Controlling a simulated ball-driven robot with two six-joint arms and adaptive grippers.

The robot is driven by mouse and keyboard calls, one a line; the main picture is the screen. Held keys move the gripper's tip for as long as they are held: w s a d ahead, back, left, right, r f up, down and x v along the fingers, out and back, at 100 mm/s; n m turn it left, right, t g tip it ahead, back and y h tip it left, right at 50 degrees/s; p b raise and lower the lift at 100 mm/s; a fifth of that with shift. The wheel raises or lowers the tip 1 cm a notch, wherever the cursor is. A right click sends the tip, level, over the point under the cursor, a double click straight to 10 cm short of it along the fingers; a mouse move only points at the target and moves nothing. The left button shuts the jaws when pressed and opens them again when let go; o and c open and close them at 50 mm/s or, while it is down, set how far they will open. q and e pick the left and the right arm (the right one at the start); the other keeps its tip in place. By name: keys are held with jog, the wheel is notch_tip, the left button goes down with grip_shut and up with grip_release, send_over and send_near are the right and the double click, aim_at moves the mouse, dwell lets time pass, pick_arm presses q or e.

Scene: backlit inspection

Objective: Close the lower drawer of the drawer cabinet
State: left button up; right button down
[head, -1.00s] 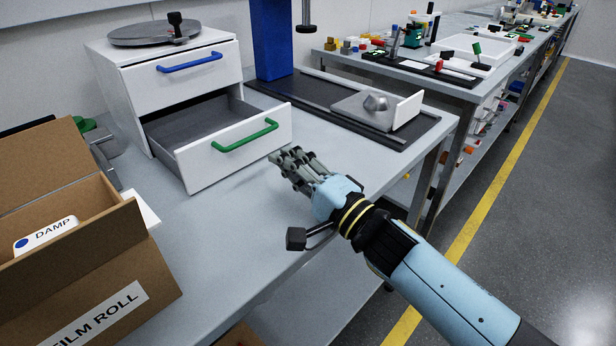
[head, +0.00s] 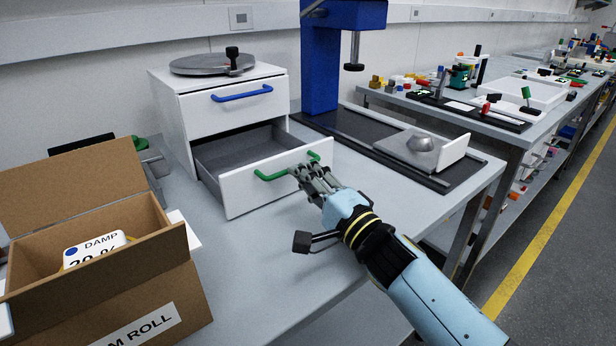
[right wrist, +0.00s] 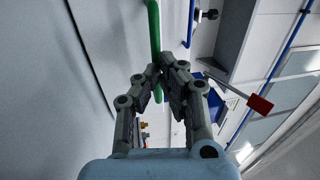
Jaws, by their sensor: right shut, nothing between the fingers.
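The white drawer cabinet (head: 181,132) stands on the bench. Its upper drawer (head: 232,112) with a blue handle is shut. Its lower drawer (head: 245,193) is pulled out, and its grey inside shows empty. The green handle (head: 270,177) on its front also shows in the right wrist view (right wrist: 154,35). My right gripper (head: 302,172) is shut and empty, its fingertips at the right part of the green handle and covering some of it. In the right wrist view the fingertips (right wrist: 163,75) lie over the handle; I cannot tell whether they touch. My left gripper is not in view.
A cardboard box (head: 150,262) with a DAMP card stands at the left front. A blue column (head: 322,60) and a dark rail with a grey slide (head: 425,148) are to the right. A round grey plate (head: 212,65) lies on the cabinet. Bench in front is clear.

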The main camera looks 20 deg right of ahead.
aim_at(285, 162)
jog(key=x, duration=0.4)
jog(key=f+x, duration=0.1)
jog(key=x, duration=0.1)
jog(key=shift+w+a, duration=0.2)
jog(key=shift+w, duration=0.2)
jog(key=b+x, duration=0.1)
jog(key=x, duration=0.1)
jog(key=f+b+x, duration=0.1)
jog(key=x, duration=0.2)
jog(key=f+b+x, duration=0.1)
jog(key=x, duration=0.2)
jog(key=shift+w+a+r, duration=0.1)
jog(key=shift+w+a, duration=0.1)
jog(key=shift+w, duration=0.2)
jog(key=shift+w+a+r+b, duration=0.1)
jog(key=shift+w+b, duration=0.25)
jog(key=shift+w, duration=0.05)
jog(key=shift+r, duration=0.15)
jog(key=shift+w+r, duration=0.1)
jog(key=shift+r, duration=0.05)
